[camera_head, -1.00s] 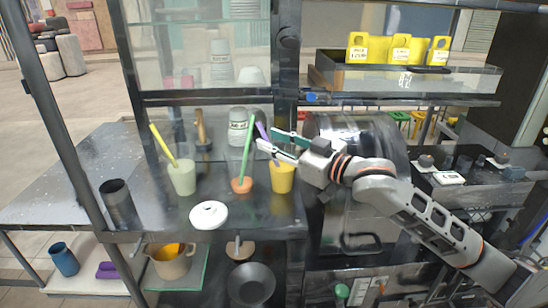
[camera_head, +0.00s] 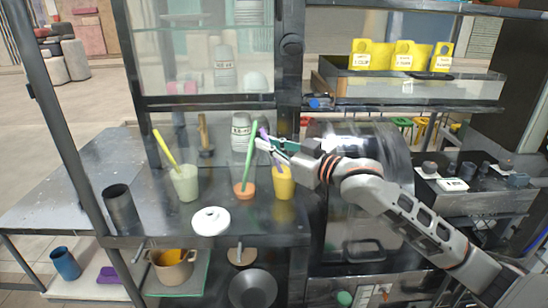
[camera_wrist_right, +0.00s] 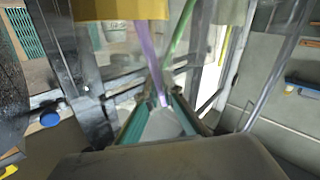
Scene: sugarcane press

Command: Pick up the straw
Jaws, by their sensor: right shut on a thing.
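A purple straw (camera_head: 263,132) stands tilted in a yellow cup (camera_head: 284,184) on the dark counter. My right gripper (camera_head: 269,143) is shut on the purple straw above the cup's rim. In the right wrist view the purple straw (camera_wrist_right: 146,50) runs down between the two teal fingers (camera_wrist_right: 162,103), and part of the yellow cup (camera_wrist_right: 120,9) shows at the top. A green straw (camera_head: 249,155) stands in an orange cup (camera_head: 244,190) just left of the gripper. A yellow straw (camera_head: 164,146) leans in a pale green drink glass (camera_head: 185,183). My left gripper is not in view.
A white lid (camera_head: 210,221) lies at the counter's front edge, and a dark cylinder (camera_head: 120,209) stands to its left. A metal post (camera_head: 290,75) rises behind the gripper. The large metal press drum (camera_head: 365,148) is close on the right.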

